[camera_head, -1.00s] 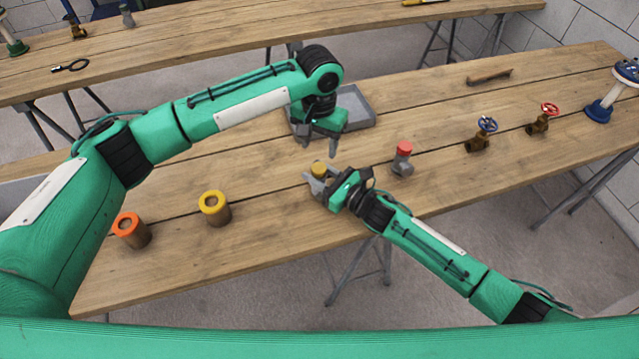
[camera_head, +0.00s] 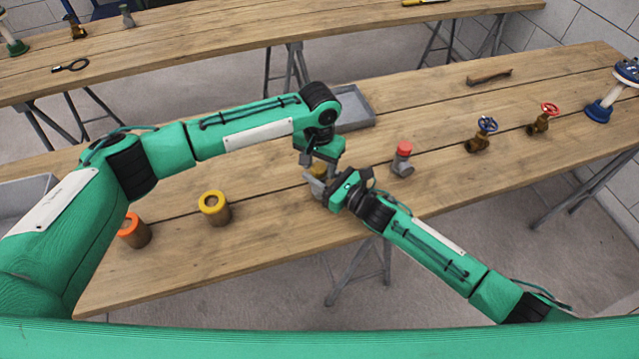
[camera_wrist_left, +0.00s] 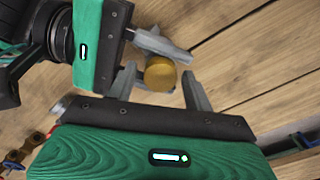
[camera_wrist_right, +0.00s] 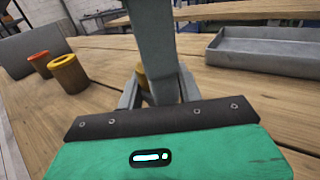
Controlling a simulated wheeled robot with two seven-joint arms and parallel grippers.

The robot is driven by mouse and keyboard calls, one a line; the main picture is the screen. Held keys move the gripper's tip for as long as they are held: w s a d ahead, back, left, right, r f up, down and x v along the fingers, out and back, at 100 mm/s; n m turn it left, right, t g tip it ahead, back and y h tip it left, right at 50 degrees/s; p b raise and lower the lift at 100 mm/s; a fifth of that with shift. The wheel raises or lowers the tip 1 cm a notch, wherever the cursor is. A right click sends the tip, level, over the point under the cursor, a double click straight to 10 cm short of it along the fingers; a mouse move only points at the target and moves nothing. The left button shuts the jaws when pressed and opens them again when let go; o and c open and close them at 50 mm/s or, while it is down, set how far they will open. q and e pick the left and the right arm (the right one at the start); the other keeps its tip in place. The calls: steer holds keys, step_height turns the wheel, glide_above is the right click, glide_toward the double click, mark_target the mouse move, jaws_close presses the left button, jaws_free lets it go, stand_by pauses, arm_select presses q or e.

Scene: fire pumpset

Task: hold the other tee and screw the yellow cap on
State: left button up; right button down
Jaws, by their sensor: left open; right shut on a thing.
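The yellow cap (camera_head: 317,169) sits on top of the grey tee, which is mostly hidden by the grippers. My right gripper (camera_head: 321,183) is shut on this tee from the side, low over the table. My left gripper (camera_head: 319,164) is above it, pointing down and open. In the left wrist view the cap (camera_wrist_left: 160,74) lies between the spread left fingers, with visible gaps at its sides. In the right wrist view a grey upright part hides most of the cap (camera_wrist_right: 140,76). Another tee with a red cap (camera_head: 403,150) stands to the right.
A yellow-topped cylinder (camera_head: 214,207) and an orange-topped cylinder (camera_head: 133,232) stand at the left. A grey tray (camera_head: 366,121) lies behind my left gripper. A blue-wheel valve (camera_head: 481,137) and a red-wheel valve (camera_head: 541,121) stand to the right.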

arm_select(q)
steer(key=c, duration=1)
steer(key=shift+m, duration=1.7)
steer(key=o, duration=1.1)
steer(key=shift+r, duration=0.15)
